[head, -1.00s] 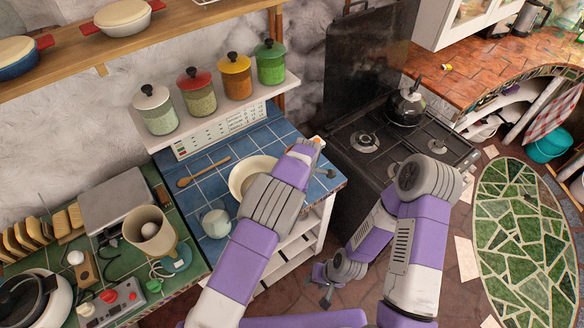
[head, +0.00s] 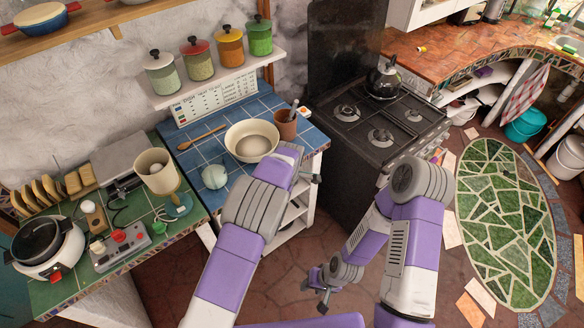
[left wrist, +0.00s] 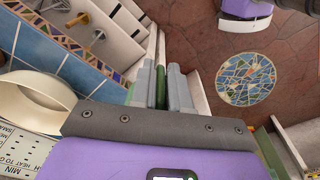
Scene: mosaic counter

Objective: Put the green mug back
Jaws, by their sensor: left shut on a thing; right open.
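My left gripper (left wrist: 162,84) is shut on a green thing, taken as the green mug (left wrist: 162,92); only a narrow green strip shows between the fingers in the left wrist view. In the head view, the left gripper (head: 302,168) is at the front right edge of the blue-tiled counter (head: 190,159); its fingertips and the held thing are mostly hidden by my arm. My right gripper (head: 321,290) is open and empty, low over the floor in front of the stove.
A cream bowl (head: 236,150), a brown pot (head: 285,125) with a utensil, a wooden spoon (head: 201,137) and a pale round vessel (head: 214,177) stand on the blue counter. A shelf (head: 225,77) with several canisters hangs above. The stove (head: 376,148) is to the right.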

